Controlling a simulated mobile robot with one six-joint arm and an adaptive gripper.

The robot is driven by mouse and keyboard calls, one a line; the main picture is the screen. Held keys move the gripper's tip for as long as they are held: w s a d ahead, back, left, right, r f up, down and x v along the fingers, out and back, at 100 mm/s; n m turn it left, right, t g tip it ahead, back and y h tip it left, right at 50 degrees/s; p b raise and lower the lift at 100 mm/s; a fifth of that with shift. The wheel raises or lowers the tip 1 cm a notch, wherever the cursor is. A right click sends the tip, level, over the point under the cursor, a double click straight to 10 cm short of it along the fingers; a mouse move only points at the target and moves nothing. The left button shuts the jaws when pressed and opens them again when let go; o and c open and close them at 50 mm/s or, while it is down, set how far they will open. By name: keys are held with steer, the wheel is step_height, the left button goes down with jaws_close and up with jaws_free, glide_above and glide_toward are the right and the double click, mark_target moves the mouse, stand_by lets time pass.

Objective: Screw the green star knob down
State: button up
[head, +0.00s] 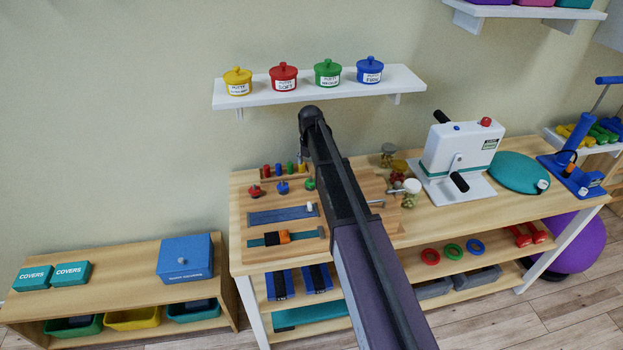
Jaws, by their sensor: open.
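The green star knob (309,184) sits on the wooden exercise board (243,222), at the right of a row with a red star knob (254,191) and a blue star knob (282,187). It is partly beside my arm's dark link in the picture. How far down its thread it sits is too small to tell. My gripper (302,156) hangs small and dark below the arm's far end, above the back of the board and apart from the green knob. It is open, and I see nothing in it. My arm hides part of the board's right side.
Several coloured pegs (278,170) stand behind the knobs. A blue slide strip (280,215) and an orange-black block (276,238) lie in front. A white crank machine (458,150) stands right. A wall shelf (330,90) with putty pots hangs above the bench.

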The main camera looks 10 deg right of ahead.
mark_target(311, 182)
steer(key=shift+f, duration=0.2)
stand_by(0.3)
steer(key=shift+f+b, duration=3.55)
steer(key=shift+b, duration=0.2)
steer(key=c, duration=1.2)
